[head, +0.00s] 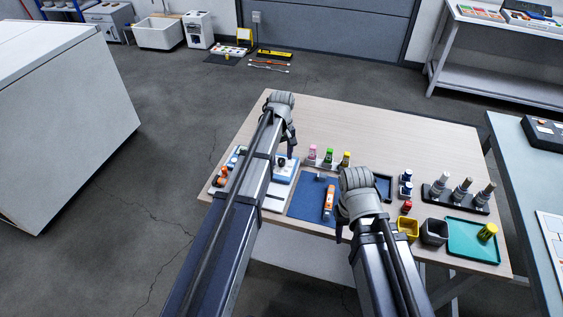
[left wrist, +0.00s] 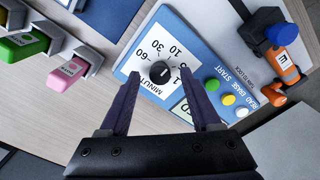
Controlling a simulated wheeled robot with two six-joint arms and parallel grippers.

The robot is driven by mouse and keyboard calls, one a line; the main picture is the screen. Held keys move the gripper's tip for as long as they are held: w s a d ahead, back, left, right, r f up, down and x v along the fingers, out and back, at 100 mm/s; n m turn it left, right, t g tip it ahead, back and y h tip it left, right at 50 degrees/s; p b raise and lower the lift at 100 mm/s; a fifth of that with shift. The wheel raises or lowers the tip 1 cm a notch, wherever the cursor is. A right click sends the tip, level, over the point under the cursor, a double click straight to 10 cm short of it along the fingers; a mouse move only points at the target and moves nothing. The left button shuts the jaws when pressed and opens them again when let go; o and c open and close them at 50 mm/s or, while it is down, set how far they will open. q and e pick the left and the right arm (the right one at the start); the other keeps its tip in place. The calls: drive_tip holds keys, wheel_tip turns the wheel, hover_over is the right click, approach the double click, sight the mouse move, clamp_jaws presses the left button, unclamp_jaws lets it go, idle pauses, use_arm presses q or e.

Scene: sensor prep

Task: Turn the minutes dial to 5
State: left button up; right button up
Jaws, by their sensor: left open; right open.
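The blue-edged device with a white face shows in the left wrist view (left wrist: 145,27) and, partly covered by my left arm, in the head view (head: 287,169). Its black MINUTES dial (left wrist: 160,73) sits among printed numbers such as 60, 30 and 10. I cannot tell for sure which number the dial points to. My left gripper (left wrist: 161,72) is open, its fingers apart on either side of the dial; I cannot tell whether they touch it. My right gripper (head: 341,236) is near the table's front edge, away from the device, its jaws partly hidden; it is open.
Green, yellow and white buttons lie beside the dial; the green button (left wrist: 212,85) is nearest. An orange tool (left wrist: 283,68) lies close by. The table's back is clear.

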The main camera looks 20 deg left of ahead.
use_arm(q)
drive_tip(key=shift+f, duration=0.1)
clamp_jaws()
idle(0.5)
